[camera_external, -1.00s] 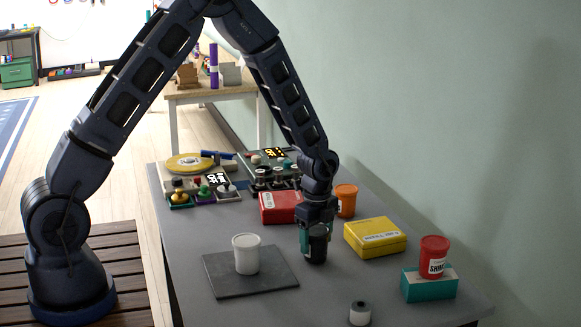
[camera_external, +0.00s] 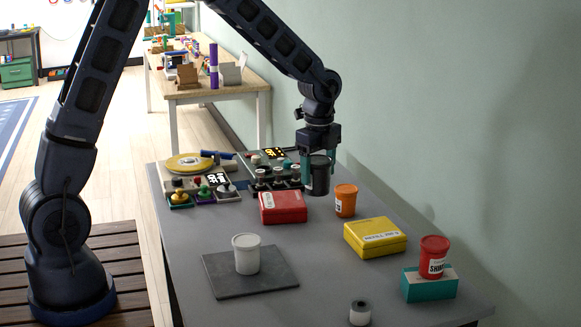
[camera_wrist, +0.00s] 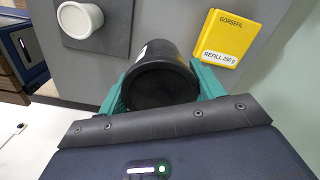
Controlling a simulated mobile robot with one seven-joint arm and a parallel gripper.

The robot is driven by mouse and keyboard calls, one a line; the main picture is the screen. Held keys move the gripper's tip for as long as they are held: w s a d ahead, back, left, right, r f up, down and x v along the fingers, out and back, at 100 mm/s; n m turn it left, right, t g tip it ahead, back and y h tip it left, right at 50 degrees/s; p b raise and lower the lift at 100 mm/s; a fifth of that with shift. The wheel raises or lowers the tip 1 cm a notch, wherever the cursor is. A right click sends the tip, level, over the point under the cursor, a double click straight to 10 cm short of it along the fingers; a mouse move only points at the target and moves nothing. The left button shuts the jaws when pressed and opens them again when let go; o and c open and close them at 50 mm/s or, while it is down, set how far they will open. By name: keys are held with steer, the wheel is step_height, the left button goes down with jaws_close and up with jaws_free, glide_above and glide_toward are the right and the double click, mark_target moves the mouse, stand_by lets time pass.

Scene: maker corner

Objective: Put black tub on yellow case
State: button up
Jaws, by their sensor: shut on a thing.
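The black tub (camera_external: 319,176) is held between the teal fingers of my gripper (camera_external: 319,168), raised above the far part of the grey table. In the wrist view the black tub (camera_wrist: 160,75) sits upright-looking between both teal fingers, its dark lid facing the camera. The yellow case (camera_external: 375,237) lies flat on the table, nearer the camera and to the right of my gripper. The yellow case also shows at the upper right of the wrist view (camera_wrist: 226,34), with nothing on it.
An orange tub (camera_external: 345,201) and a red case (camera_external: 283,207) stand near my gripper. A red tub (camera_external: 434,256) sits on a teal box (camera_external: 429,285). A white tub (camera_external: 246,254) stands on a dark slab (camera_external: 221,283). A small grey roll (camera_external: 360,312) is at the front.

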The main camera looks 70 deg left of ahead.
steer(key=w+a+r, duration=0.1)
steer(key=w+r, duration=0.2)
steer(key=w, duration=0.6)
steer(key=w+a+r, duration=0.1)
steer(key=w+r, duration=0.2)
steer(key=w, duration=0.5)
glide_above(376, 229)
step_height(376, 229, down, 20)
steer(key=shift+f, duration=0.1)
steer(key=shift+f, duration=0.1)
steer(key=o, duration=1.1)
steer(key=shift+a, duration=0.1)
steer(key=shift+c, duration=0.2)
